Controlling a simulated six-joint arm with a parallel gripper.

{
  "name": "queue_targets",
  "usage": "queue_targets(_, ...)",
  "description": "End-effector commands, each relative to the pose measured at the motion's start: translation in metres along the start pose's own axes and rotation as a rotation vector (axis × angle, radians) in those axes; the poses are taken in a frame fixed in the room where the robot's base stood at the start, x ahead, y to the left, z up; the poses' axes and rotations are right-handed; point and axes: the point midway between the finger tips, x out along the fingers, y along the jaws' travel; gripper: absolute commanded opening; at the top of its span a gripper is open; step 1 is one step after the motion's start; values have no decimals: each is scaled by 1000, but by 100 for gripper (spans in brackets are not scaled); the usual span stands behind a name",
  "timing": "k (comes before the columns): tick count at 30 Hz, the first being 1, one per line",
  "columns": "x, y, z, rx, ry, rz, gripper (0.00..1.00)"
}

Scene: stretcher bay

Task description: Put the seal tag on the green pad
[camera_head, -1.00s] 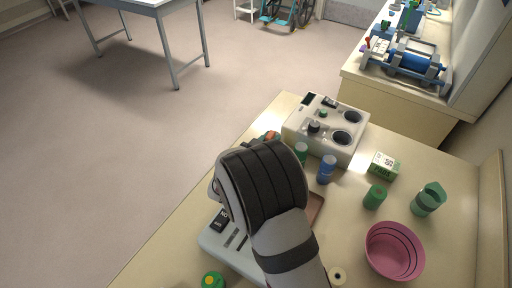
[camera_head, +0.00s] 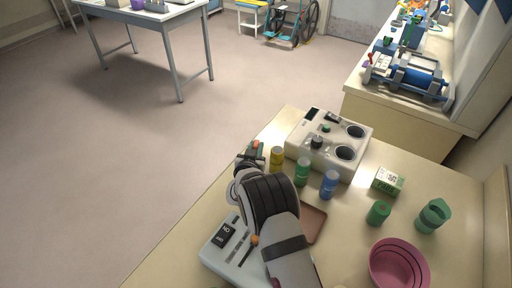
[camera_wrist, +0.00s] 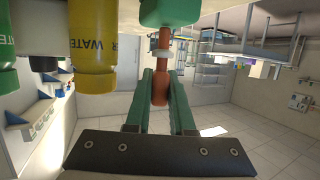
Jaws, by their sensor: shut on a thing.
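My gripper (camera_head: 250,160) is at the left edge of the table, by the yellow bottle. In the wrist view its two green fingers (camera_wrist: 160,92) are shut on an orange-brown rod-like piece with a pale collar, which I take as the seal tag (camera_wrist: 160,84). A green block (camera_wrist: 168,12), possibly the green pad, is at the far end of that piece in the wrist view. I cannot tell whether they touch. In the head view a small green and orange patch (camera_head: 256,146) shows just beyond my gripper; details are too small to tell.
Yellow (camera_head: 277,158), green (camera_head: 302,172) and blue (camera_head: 329,185) bottles stand close to the right of my gripper. A grey device with round wells (camera_head: 331,142) is behind them. A switch panel (camera_head: 222,240), brown tray (camera_head: 313,222) and pink bowl (camera_head: 399,265) are nearer.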

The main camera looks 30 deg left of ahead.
Motion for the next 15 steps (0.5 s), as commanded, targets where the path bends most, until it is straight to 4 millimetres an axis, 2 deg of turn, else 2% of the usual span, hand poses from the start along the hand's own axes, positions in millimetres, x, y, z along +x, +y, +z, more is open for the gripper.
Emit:
queue_targets(2,1,0,3,0,0,0,0)
queue_targets(3,1,0,2,0,0,0,28)
queue_targets(7,1,0,2,0,0,0,51)
queue_targets(15,0,0,1,0,0,0,51)
